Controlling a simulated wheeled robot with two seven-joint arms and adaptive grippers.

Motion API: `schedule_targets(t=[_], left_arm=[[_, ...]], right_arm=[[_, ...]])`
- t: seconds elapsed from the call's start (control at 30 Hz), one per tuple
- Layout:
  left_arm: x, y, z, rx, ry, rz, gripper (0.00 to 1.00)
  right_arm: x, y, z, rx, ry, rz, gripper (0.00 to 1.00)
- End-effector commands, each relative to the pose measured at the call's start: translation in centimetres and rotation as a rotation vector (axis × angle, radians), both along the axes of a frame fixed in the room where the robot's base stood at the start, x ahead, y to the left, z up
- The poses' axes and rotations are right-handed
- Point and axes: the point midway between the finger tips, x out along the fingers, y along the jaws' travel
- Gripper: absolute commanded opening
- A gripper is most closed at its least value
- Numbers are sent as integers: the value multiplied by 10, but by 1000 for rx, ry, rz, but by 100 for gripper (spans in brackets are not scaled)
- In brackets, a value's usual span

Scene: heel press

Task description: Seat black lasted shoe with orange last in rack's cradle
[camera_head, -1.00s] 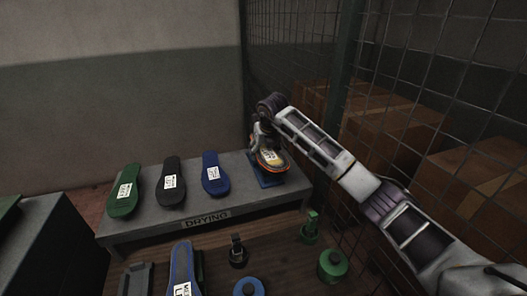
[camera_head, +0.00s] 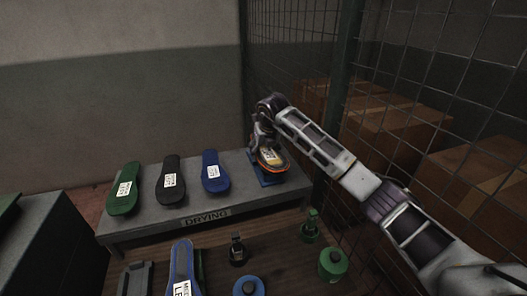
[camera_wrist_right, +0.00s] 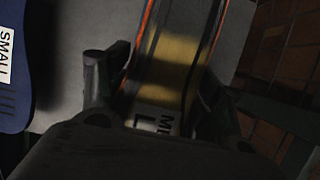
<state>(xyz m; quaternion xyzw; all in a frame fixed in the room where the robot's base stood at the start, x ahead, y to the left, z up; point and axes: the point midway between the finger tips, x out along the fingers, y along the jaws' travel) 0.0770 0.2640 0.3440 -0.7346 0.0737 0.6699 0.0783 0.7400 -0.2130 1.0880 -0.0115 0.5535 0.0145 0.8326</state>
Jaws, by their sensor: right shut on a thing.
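The black lasted shoe with the orange last (camera_head: 272,158) is at the right end of the grey drying rack, at a blue cradle (camera_head: 272,180). My right gripper (camera_head: 262,138) is shut on it from above. In the right wrist view the shoe (camera_wrist_right: 178,65) lies between the two fingers of my right gripper (camera_wrist_right: 155,100), with an orange edge and a white label showing. Whether the shoe rests fully in the cradle is hidden by the gripper and the shoe itself. My left gripper is not in view.
Green (camera_head: 124,190), black (camera_head: 171,182) and blue (camera_head: 215,172) soles lie on the drying rack (camera_head: 150,228). A wire mesh fence (camera_head: 400,70) stands close at the right, with cardboard boxes behind it. A green container (camera_head: 333,264) and a blue-soled piece (camera_head: 182,265) are on the front bench.

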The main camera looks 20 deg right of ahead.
Motion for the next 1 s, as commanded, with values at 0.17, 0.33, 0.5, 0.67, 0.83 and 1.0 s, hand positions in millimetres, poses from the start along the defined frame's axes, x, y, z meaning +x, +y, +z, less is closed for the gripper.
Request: schedule_targets(t=[0.17,0.33,0.5,0.67,0.83,1.0], left_arm=[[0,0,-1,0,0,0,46],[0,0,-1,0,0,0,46],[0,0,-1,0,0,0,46],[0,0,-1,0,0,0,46],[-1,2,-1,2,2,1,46],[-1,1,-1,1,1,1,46]], right_arm=[[-1,0,-3,0,3,1,32],[-1,0,-4,0,4,0,77],[-1,0,-4,0,4,0,92],[-1,0,-4,0,3,0,92],[-1,0,-5,-2,6,1,92],[-1,0,2,-1,4,0,92]])
